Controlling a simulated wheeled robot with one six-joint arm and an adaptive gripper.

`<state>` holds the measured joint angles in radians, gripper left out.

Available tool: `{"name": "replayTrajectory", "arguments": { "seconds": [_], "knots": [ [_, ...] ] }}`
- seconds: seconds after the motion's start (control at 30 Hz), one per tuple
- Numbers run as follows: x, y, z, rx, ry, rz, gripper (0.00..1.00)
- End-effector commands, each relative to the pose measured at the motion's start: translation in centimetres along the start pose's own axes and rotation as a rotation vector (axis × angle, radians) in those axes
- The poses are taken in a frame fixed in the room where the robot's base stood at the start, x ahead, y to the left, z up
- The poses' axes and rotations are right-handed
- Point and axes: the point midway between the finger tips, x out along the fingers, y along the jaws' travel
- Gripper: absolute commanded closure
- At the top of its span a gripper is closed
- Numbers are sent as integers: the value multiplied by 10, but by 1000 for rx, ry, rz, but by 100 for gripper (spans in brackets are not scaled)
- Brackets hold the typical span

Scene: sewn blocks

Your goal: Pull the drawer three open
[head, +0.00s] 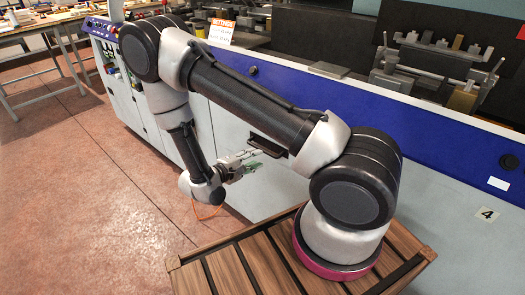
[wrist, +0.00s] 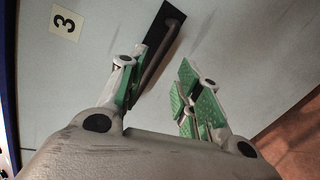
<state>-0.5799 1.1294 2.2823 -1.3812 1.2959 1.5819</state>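Drawer three is a pale grey front with a "3" label (wrist: 66,22) in the wrist view. Its dark handle (wrist: 164,45) is a bar over a black plate, and its lower end runs down close beside the left finger. The handle also shows in the head view (head: 267,146), just right of the fingers. My gripper (wrist: 158,78) is open, with green-padded fingers spread apart and nothing held. In the head view, my gripper (head: 246,162) is at the cabinet front beside the handle. Whether a finger touches the handle I cannot tell. The drawer front looks flush with the cabinet.
The long cabinet has a blue upper band (head: 420,125) and a "4" label (head: 486,215) at the right. Metal parts (head: 420,60) lie on top behind it. A workbench (head: 60,25) stands at the far left. The reddish floor (head: 90,190) at left is clear.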

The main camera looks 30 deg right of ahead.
Motion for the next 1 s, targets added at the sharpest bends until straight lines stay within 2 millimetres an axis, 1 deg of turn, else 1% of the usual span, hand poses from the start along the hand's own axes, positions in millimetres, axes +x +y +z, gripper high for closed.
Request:
{"name": "replayTrajectory", "arguments": {
  "seconds": [0.03, 0.1, 0.17, 0.23, 0.33, 0.6, 0.7, 0.8, 1.0],
  "knots": [
    [-2, 1, -7, 67, 27, 9, 66],
    [-4, 4, -14, 152, 52, 15, 66],
    [-4, 5, -16, 203, 61, 18, 66],
    [0, 6, -16, 237, 62, 19, 66],
    [13, 6, -16, 248, 60, 19, 66],
    [58, 7, -19, 246, 58, 18, 66],
    [68, 7, -20, 246, 59, 18, 66],
    [72, 8, -20, 246, 62, 18, 66],
    [74, 8, -21, 245, 63, 18, 66]
  ]
}}
